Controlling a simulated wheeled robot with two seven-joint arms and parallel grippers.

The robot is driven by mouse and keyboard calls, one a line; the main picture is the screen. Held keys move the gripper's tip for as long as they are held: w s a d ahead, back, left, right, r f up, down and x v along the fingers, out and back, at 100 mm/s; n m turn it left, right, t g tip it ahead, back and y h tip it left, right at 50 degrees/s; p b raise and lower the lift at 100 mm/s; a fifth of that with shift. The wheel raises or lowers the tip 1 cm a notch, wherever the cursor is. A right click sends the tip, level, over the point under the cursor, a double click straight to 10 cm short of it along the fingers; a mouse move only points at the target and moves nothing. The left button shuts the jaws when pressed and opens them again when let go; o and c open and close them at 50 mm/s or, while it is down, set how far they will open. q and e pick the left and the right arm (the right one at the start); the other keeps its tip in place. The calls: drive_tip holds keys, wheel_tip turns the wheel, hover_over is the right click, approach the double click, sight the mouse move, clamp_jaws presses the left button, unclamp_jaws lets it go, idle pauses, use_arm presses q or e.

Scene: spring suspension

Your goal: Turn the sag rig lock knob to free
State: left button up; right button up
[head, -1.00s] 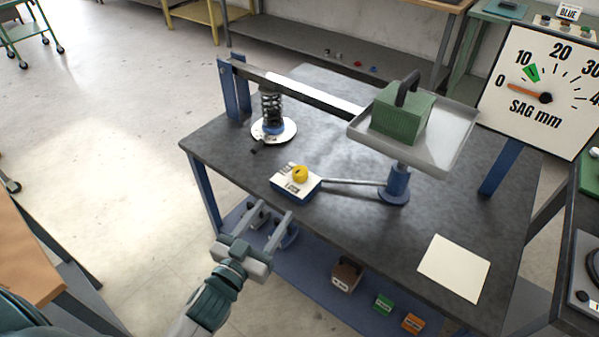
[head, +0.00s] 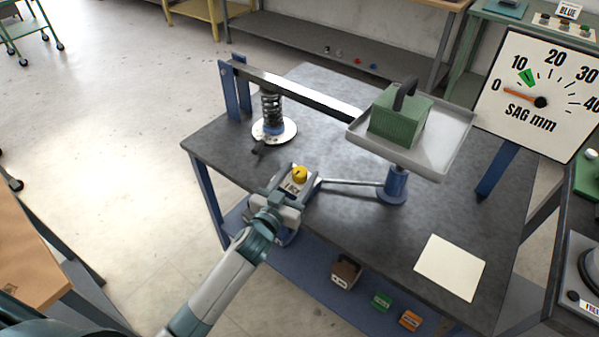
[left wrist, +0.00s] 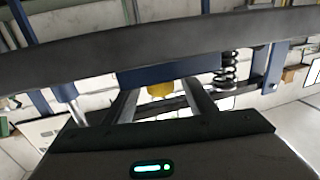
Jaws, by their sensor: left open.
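The yellow lock knob (head: 300,174) sits on a small white-topped blue box near the front left of the dark rig table. In the left wrist view the yellow knob (left wrist: 160,90) shows between the two fingers, beyond their tips or level with them; I cannot tell which. My left gripper (head: 294,180) is open, its fingers reaching over the box on either side of the knob. The box's label is partly hidden by the gripper. My right gripper is not in view.
A rod joins the box to a blue post (head: 396,186) under a tray (head: 440,150) holding a green weight (head: 399,117). A coil spring (head: 272,108) stands under the long beam at the back left. A blank card (head: 450,267) lies at the right front.

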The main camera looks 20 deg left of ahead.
use_arm(q)
drive_tip(key=shift+w+d, duration=0.1)
drive_tip(key=shift+w, duration=0.2)
drive_tip(key=c, duration=1)
drive_tip(key=shift+c, duration=0.2)
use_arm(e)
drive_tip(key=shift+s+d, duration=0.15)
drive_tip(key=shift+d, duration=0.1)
